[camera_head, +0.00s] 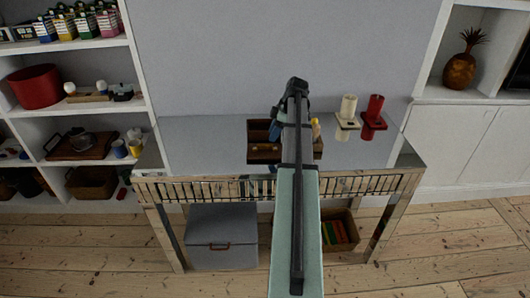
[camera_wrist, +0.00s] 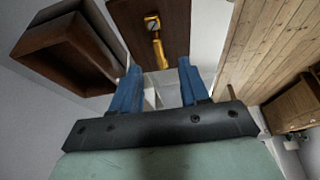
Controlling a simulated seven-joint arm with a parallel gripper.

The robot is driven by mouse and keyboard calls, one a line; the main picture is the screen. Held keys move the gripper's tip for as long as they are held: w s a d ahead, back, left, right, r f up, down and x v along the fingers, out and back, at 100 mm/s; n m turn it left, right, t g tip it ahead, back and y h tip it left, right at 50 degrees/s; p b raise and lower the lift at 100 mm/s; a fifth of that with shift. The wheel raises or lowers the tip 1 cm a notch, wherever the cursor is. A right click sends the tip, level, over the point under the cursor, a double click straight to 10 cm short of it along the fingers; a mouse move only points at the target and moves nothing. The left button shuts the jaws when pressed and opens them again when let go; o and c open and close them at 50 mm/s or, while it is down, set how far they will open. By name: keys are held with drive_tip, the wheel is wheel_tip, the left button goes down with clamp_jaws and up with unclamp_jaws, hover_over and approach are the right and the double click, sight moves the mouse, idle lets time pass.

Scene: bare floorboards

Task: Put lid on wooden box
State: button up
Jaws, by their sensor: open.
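The wooden box (camera_head: 258,152) sits on the glossy table, left of my arm. It is brown and open at the top, and it shows at the upper left of the wrist view (camera_wrist: 62,68). The lid (camera_wrist: 180,18) is a dark brown board with a yellow handle (camera_wrist: 155,28), beside the box. In the head view my arm covers most of the lid, and its edge (camera_head: 318,149) shows at the right of the arm. My gripper (camera_wrist: 158,68) is open, its blue fingers pointing toward the handle. Nothing appears held, and contact with the handle cannot be told.
The table's left side is clear. Below are a grey chest (camera_head: 221,236) and a crate (camera_head: 341,230). Shelves (camera_head: 78,102) stand at the left.

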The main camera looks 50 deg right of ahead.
sight(265, 149)
drive_tip(key=shift+x, duration=3.4)
drive_tip(key=shift+w+a, duration=0.1)
drive_tip(key=shift+w, duration=0.05)
clamp_jaws()
drive_tip(key=shift+r, duration=0.1)
